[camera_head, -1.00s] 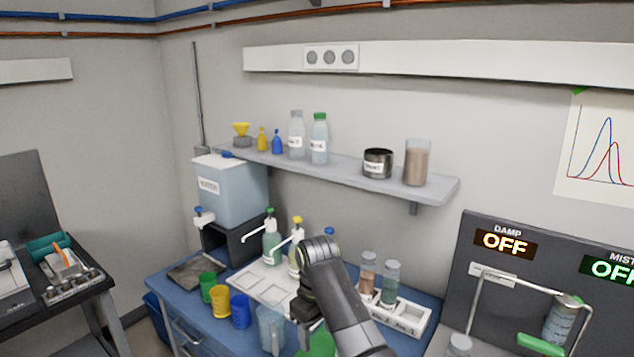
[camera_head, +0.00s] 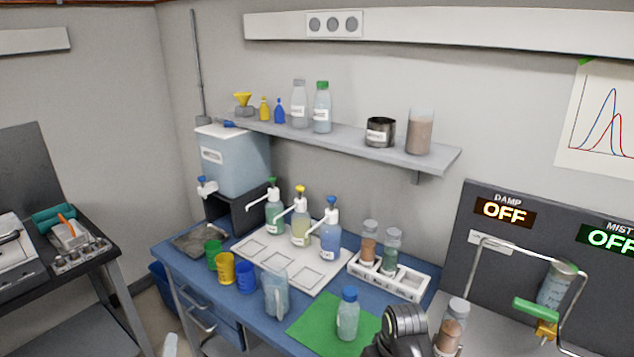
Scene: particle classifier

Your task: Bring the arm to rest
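A dark link of my arm (camera_head: 403,325) shows at the bottom edge, right of the middle. I take it to be my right arm. Its fingers are out of the picture. My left gripper is not in view. A clear bottle with a blue cap (camera_head: 347,314) stands upright on the green mat (camera_head: 310,318), just left of the arm link. The arm link overlaps the mat's right part in the view.
A clear pitcher (camera_head: 276,292), coloured cups (camera_head: 226,268) and a white tray (camera_head: 300,275) with pump bottles stand on the blue bench (camera_head: 265,322). A white rack (camera_head: 400,280) holds two vials. Right of the arm are a vial (camera_head: 449,335) and a metal frame (camera_head: 580,310).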

